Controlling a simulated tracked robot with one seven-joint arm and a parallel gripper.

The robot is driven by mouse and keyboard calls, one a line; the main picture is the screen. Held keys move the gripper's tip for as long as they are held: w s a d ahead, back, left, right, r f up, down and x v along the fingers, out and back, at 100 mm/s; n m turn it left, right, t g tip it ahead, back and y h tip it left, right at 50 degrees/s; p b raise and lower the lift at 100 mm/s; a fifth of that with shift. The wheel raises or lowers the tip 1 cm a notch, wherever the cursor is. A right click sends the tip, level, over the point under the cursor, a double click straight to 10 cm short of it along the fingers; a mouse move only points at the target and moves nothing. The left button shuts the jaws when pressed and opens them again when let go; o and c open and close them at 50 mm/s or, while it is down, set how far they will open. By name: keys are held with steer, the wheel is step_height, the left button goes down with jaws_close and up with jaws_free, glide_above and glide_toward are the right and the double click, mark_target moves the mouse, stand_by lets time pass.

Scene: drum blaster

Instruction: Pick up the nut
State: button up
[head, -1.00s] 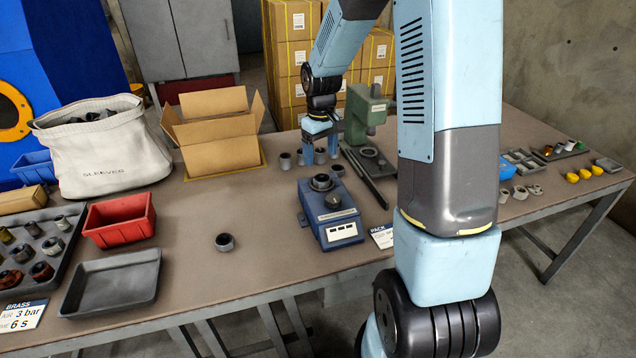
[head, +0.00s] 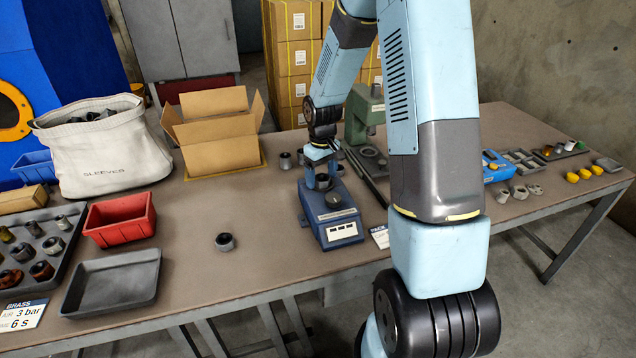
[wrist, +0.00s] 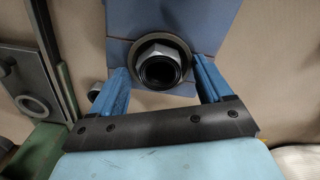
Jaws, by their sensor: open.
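A grey hex nut with a dark round bore (wrist: 160,68) sits on the round pan of the blue scale (head: 343,235). The scale also shows in the wrist view (wrist: 205,18). My gripper (wrist: 161,74) is open, with one blue finger on each side of the nut in the wrist view. Contact with the nut does not show. In the head view my gripper (head: 321,178) is low over the scale's pan and largely hides the nut.
Another dark nut (head: 225,242) lies alone on the table, left of the scale. A green press (head: 362,115) stands behind the scale. An open cardboard box (head: 222,150), a red bin (head: 119,219) and a grey tray (head: 112,281) are to the left.

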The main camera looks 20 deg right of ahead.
steer(key=shift+c, duration=0.3)
steer(key=c, duration=1.3)
